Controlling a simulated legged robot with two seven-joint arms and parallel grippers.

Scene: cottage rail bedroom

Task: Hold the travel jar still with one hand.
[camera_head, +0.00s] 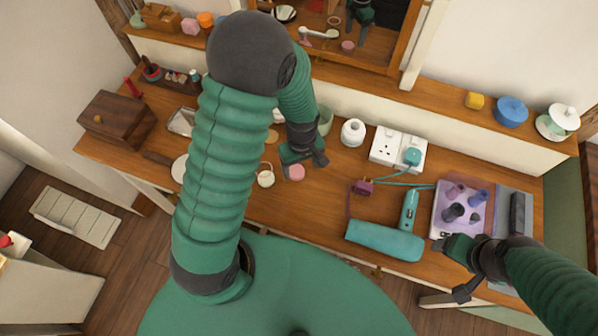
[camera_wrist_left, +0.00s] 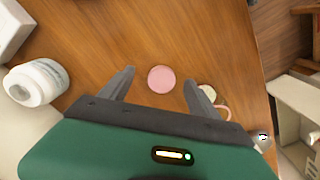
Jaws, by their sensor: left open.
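A small round pink jar (camera_head: 296,172), which I take for the travel jar, stands on the wooden dresser top. In the left wrist view its flat pink top (camera_wrist_left: 161,79) sits between the two finger ends. My left gripper (camera_head: 304,160) is open just behind the jar and above it. Its fingers (camera_wrist_left: 160,83) show on both sides of the jar with gaps, not gripping it. My right gripper (camera_head: 460,272) hangs at the right by the dresser's front edge, apart from the jar.
A cream cup (camera_head: 265,177) stands close left of the jar. A white jar (camera_head: 353,132), a socket block (camera_head: 398,150), a teal hair dryer (camera_head: 386,240) and a tray with bottles (camera_head: 440,226) lie to the right. A wooden box (camera_head: 117,121) stands far left.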

